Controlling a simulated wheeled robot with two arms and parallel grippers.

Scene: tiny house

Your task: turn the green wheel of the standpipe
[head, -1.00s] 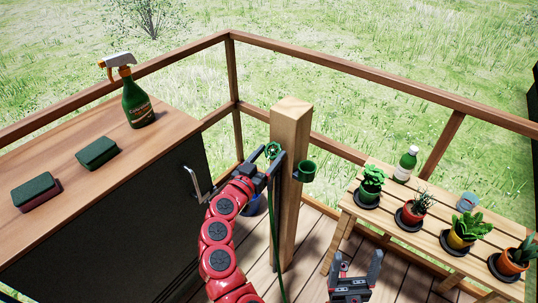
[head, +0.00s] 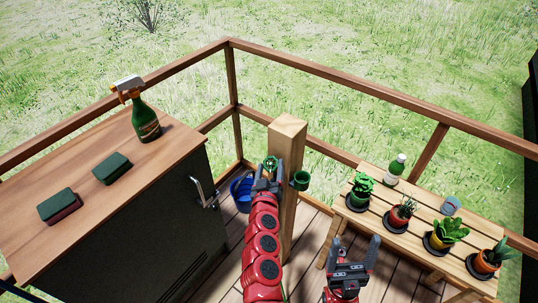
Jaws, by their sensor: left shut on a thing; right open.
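The green wheel (head: 270,163) of the standpipe sits at the left side of a square wooden post (head: 289,136), near its top. My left gripper (head: 269,172) is at the wheel, shut on it; the fingers partly hide the wheel. My red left arm hides much of the post's lower left side and most of the green hose. My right gripper (head: 355,250) is open and empty, low in front of the slatted bench.
A slatted bench (head: 398,240) at right carries several potted plants and a green bottle (head: 395,169). A dark cabinet (head: 130,230) at left holds a spray bottle (head: 145,118) and two sponges. A blue bucket (head: 242,190) stands on the deck behind my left arm. Wooden railings enclose the deck.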

